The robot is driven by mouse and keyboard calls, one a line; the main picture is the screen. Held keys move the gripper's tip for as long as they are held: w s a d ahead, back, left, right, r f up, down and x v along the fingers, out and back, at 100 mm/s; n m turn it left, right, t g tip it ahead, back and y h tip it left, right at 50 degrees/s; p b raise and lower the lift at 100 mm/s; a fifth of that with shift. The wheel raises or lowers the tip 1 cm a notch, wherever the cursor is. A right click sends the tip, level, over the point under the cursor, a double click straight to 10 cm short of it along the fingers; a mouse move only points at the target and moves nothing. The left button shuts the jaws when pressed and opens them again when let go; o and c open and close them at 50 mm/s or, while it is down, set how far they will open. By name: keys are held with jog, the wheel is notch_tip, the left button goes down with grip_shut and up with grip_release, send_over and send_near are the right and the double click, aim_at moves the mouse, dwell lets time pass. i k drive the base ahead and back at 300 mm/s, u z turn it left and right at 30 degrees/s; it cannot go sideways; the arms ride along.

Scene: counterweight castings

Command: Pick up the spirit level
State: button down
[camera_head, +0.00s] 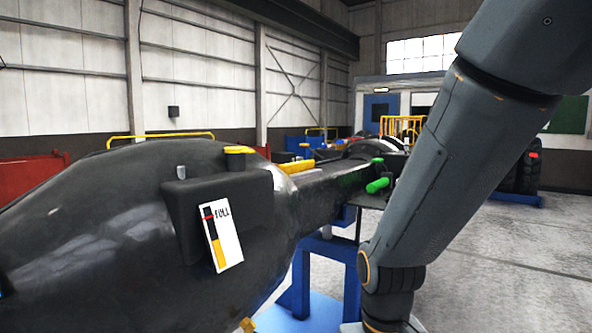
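A yellow bar (297,166), possibly the spirit level, lies on top of the dark casting (110,215) near its narrow neck. It is small in the picture, and I cannot make out any vial on it. My grey arm crosses the right side of the view and runs down to the bottom edge. My gripper is outside the picture, so its state and its distance from the bar do not show.
A white gauge card marked FULL (222,236) is on the casting's dark box, with a yellow cap (238,156) above. A green cylinder (377,185) sits near the neck's far end. A blue stand (302,280) is below. Grey floor (500,270) is open at right.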

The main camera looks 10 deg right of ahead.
aim_at(290, 168)
jog(key=z, duration=0.6)
jog(key=i, duration=1.55)
jog(key=u, duration=0.9)
